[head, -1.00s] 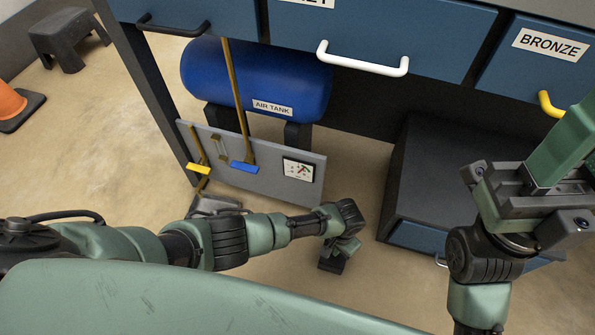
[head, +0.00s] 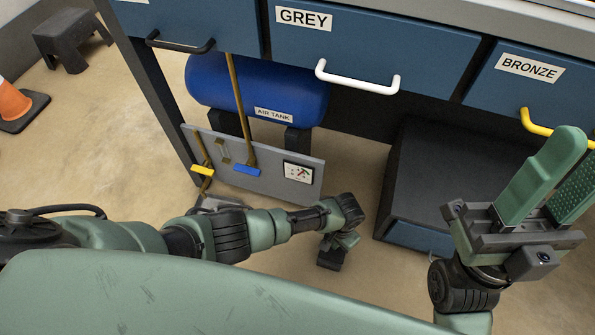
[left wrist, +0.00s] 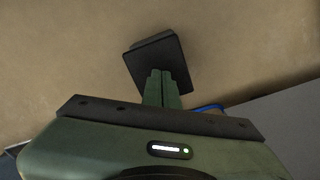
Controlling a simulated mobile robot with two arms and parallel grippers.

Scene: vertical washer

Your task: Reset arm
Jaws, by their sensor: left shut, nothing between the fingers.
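My left arm comes in from the left in the head view, and its small, partly hidden gripper (head: 339,243) hangs over the floor in front of the bench. In the left wrist view the green fingers (left wrist: 162,75) are together with nothing between them. Beyond their tips is a dark square shape that I cannot identify. My right gripper (head: 545,170) is at the right of the head view, in front of the bronze drawer (head: 530,75). Its two green fingers point up, apart and empty.
The grey drawer (head: 350,45) has a white handle. Below are a blue air tank (head: 255,85), a grey tool panel (head: 225,168) and a dark cabinet (head: 430,170). An orange cone (head: 12,103) and a stool (head: 70,35) stand at left. The left floor is open.

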